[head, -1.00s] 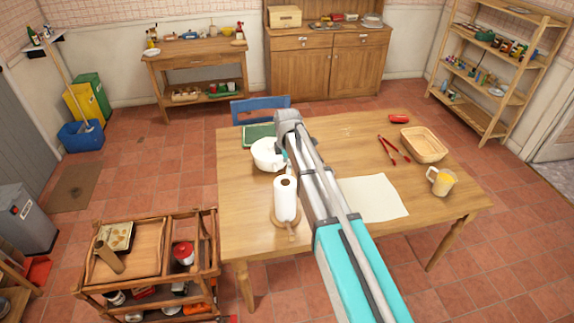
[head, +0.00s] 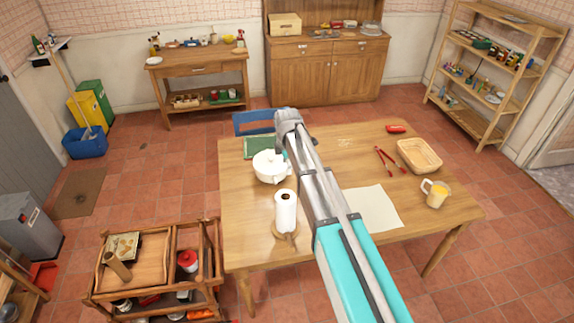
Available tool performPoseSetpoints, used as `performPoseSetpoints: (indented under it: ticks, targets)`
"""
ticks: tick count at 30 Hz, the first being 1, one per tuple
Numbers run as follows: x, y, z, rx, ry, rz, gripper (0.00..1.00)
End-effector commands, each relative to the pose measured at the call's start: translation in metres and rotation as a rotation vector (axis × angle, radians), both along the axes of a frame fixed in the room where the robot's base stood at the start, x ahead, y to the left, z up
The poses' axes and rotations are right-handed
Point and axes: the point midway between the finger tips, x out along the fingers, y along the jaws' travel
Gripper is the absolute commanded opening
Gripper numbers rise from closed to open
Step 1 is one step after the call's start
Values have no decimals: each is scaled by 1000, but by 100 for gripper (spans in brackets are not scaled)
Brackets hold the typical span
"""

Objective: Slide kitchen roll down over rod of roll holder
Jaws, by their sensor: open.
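The white kitchen roll (head: 286,214) stands upright near the table's front left edge, with a brown centre at its top. A round wooden base (head: 279,236), seemingly the roll holder's, shows at its foot. I cannot tell whether a rod is inside the roll. My gripper (head: 284,160) is at the far end of my arm, pointing down behind the roll and beside a white lidded pot (head: 268,168). It is open and apart from the roll. Its fingers are small and mostly hidden.
The wooden table (head: 335,236) also holds a paper sheet (head: 370,210), red tongs (head: 384,161), a basket (head: 420,156) and a yellow-filled jug (head: 435,194). A wooden cart (head: 136,262) stands front left.

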Motion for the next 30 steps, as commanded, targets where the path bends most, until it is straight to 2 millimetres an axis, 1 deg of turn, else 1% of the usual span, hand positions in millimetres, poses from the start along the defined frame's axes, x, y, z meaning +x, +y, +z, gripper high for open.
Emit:
performPoseSetpoints:
  ticks: [1,3,12,18,30]
  targets:
    - [0,0,9,0,0,0,74]
    - [0,0,15,0,0,0,74]
    - [0,0,33,0,0,0,74]
    - [0,0,36,0,0,0,74]
    - [0,0,36,-1,3,0,74]
